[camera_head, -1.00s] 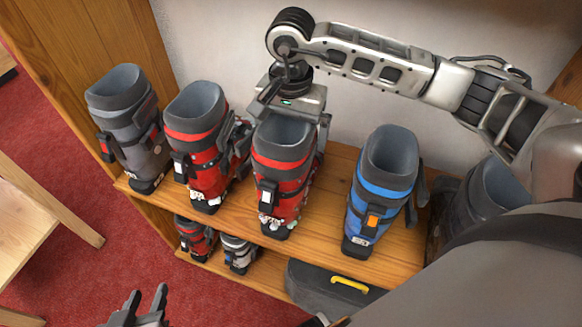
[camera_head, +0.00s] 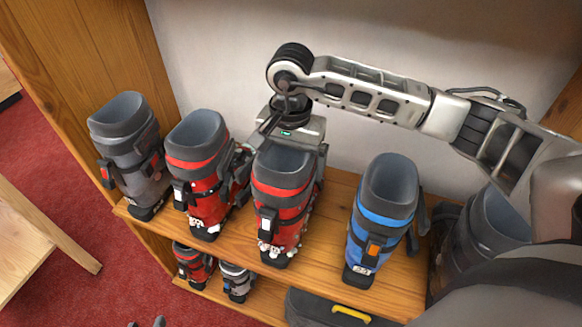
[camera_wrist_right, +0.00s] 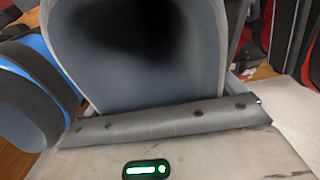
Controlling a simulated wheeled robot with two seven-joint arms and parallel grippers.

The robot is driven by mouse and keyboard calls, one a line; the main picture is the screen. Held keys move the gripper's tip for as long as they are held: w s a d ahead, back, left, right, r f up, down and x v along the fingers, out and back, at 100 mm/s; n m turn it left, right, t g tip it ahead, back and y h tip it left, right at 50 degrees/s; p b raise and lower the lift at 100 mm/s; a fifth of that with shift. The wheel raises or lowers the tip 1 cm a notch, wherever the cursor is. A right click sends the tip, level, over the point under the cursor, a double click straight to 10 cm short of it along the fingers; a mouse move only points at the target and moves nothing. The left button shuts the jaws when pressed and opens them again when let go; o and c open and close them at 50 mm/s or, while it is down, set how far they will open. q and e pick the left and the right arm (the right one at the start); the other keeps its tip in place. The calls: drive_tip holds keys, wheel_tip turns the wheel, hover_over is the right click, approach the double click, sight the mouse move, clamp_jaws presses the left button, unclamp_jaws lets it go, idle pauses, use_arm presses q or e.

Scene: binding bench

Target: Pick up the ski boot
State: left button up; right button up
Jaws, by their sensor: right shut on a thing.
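The red ski boot (camera_head: 283,205) with a grey cuff stands upright on the wooden shelf, in the middle of the row. My right gripper (camera_head: 289,162) comes from behind it and is shut on its upper cuff, with a finger along the side. The boot's sole still appears to be at shelf level. In the right wrist view the boot's grey opening (camera_wrist_right: 140,60) fills the space in front of the gripper's palm. My left gripper (camera_head: 147,323) shows only as two separated fingertips at the bottom edge of the head view.
Another red boot (camera_head: 208,180) stands close on the left, with a grey boot (camera_head: 130,150) beyond. A blue boot (camera_head: 380,220) stands to the right, with clear shelf between. A wooden side panel is at left.

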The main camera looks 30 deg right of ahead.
drive_tip(key=shift+w+r, duration=0.1)
drive_tip(key=shift+r, duration=0.6)
drive_tip(key=s+a+r, duration=0.8)
drive_tip(key=s+r, duration=0.3)
drive_tip(key=r, duration=0.3)
drive_tip(key=shift+s+p, duration=0.3)
drive_tip(key=shift+a+f, duration=0.1)
